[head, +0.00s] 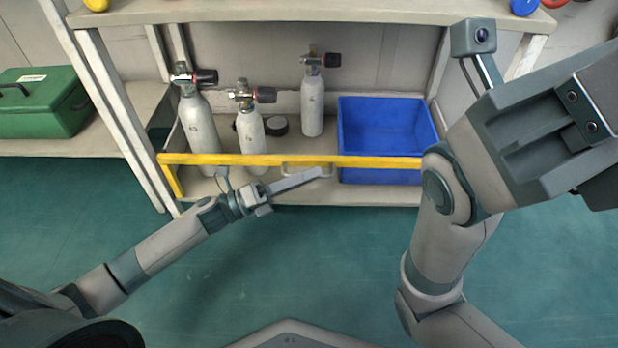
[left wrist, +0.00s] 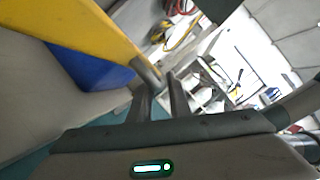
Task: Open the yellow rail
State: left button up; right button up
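The yellow rail (head: 245,160) runs level across the front of the lower shelf, with a bent end bracket at its left. In the left wrist view the rail (left wrist: 92,32) slants down to my two fingers (left wrist: 162,88), which stand apart with a narrow gap. My right arm fills the right side; its fingers are not visible.
Behind the rail stand grey cylinders (head: 198,122) with valves, a small black round item (head: 276,126) and a blue bin (head: 385,175). A white post (head: 112,115) stands at the left. A green case (head: 40,115) lies further left. The floor in front is clear.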

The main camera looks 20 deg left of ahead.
pick_arm(q)
jog(key=shift+w+d, duration=0.1)
jog(key=shift+d, duration=0.1)
grip_shut()
